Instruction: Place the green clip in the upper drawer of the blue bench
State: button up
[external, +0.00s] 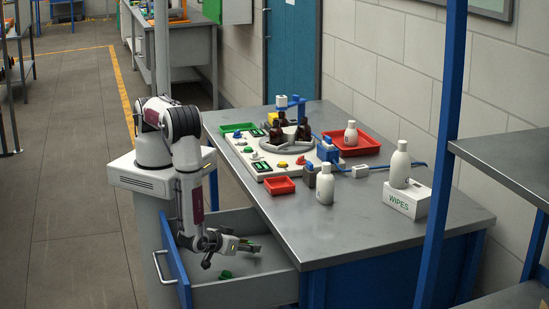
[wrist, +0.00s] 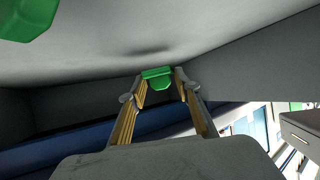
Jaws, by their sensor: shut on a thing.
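My gripper (external: 245,246) is inside the open upper drawer (external: 250,292) of the blue bench (external: 345,278), above the drawer floor. In the wrist view its fingers (wrist: 158,82) are shut on a green clip (wrist: 157,77), held between the fingertips. A second green piece (external: 226,274) lies on the drawer floor below and left of my gripper; a green piece (wrist: 24,18) also shows at the top left of the wrist view. The held clip is small and partly hidden by my gripper in the external view.
The drawer's blue front (external: 172,266) with its handle is pulled out to the left. On the bench top are a white board (external: 285,182) with amber bottles, a red tray (external: 279,186), white bottles (external: 325,184) and a wipes box (external: 405,200). The front bench top is clear.

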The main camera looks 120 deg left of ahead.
jog(key=shift+f, duration=1.3)
jog(key=shift+f, duration=0.1)
jog(key=o, duration=0.8)
jog(key=shift+v, duration=3.8)
